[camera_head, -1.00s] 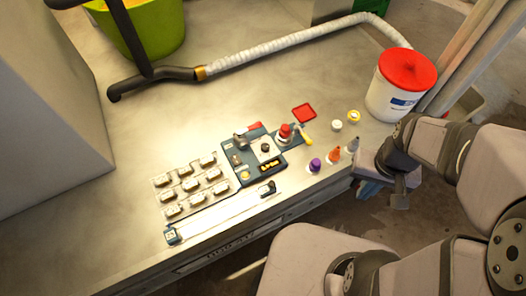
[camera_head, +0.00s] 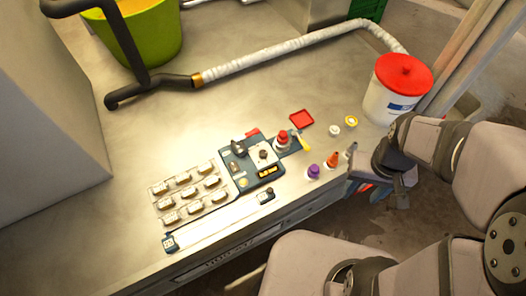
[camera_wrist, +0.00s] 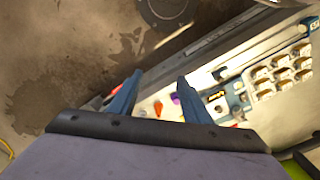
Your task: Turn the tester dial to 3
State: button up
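The tester (camera_head: 240,180) is a dark blue unit on the bench, with a light panel carrying a small dark round dial (camera_head: 263,154). A black display with yellow marks (camera_head: 267,172) sits below the dial; the dial's setting is too small to read. The tester also shows in the wrist view (camera_wrist: 234,99), right of the fingers. My gripper (camera_wrist: 156,92) is open and empty, its two blue fingers apart. In the head view my gripper (camera_head: 372,187) is beyond the bench's right front edge, well right of the tester, and partly hidden by my arm.
Purple (camera_head: 314,172) and orange (camera_head: 332,160) capped bottles stand between tester and gripper. A red-topped knob (camera_head: 283,138) and yellow handle (camera_head: 303,142) are right of the dial. A red-lidded bucket (camera_head: 402,75) stands behind. Several small parts lie in a tray (camera_head: 157,189) at left.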

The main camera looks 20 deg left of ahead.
jog(key=w+a+f+n+b, duration=0.5)
jog(key=w+a+n, duration=0.2)
jog(key=w+n, duration=0.25)
jog(key=n+b, duration=0.8)
jog(key=n, duration=0.8)
send_over(263, 153)
jog(key=f, duration=1.2)
jog(key=shift+d+f, duration=0.1)
jog(key=shift+d, duration=0.15)
jog(key=shift+a+n, duration=0.3)
jog(key=shift+n, duration=0.05)
jog(key=shift+d+f+p, duration=0.1)
jog(key=shift+f+p, duration=0.45)
jog(key=shift+f, duration=3.15)
jog(key=c, duration=1)
